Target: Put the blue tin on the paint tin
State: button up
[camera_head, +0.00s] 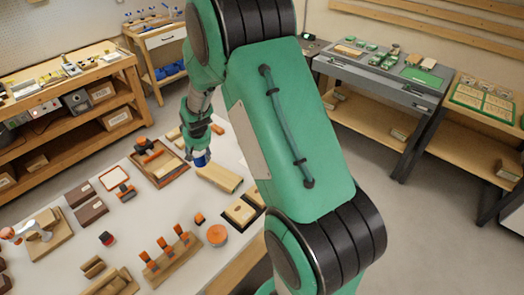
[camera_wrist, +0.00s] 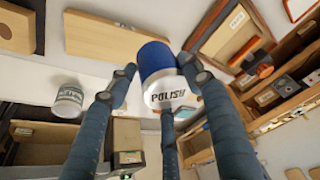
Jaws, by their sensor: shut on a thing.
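The blue tin (camera_wrist: 158,68) has a white band lettered "POLISH". My gripper (camera_wrist: 157,90) is shut on it, with blue-grey fingers around its sides in the wrist view. In the head view, the blue tin (camera_head: 201,161) hangs below my green wrist, over the white table; its exact height is hard to tell.
A wooden block (camera_head: 219,177) lies right of the held tin. A wooden tray (camera_head: 158,162) with tools is left of it. An orange round object (camera_head: 217,235) and a rack with orange handles (camera_head: 171,255) stand nearer. Bare white table (camera_head: 150,213) lies between.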

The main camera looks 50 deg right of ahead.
jog(key=s+d+m+h, duration=0.1)
jog(key=s+d+m, duration=0.2)
jog(key=s+d, duration=0.5)
jog(key=s+d+m+g+p, duration=0.1)
jog(key=s+d+m, duration=0.2)
jog(key=s+d, duration=0.6)
jog(key=s, duration=0.6)
jog(key=shift+f+h, duration=0.25)
jog(key=shift+h, duration=0.15)
jog(key=shift+d, duration=0.15)
jog(key=w+d, duration=0.3)
jog(key=w, duration=0.1)
jog(key=w+d+f+b, duration=0.1)
jog(key=w+d, duration=0.2)
jog(key=w, duration=0.1)
jog(key=w+d, duration=0.4)
jog(key=shift+d+f, duration=0.1)
jog(key=shift+f, duration=0.1)
jog(key=shift+f, duration=0.15)
jog(key=shift+f+b, duration=0.6)
jog(key=shift+f, duration=1)
jog(key=shift+f, duration=0.1)
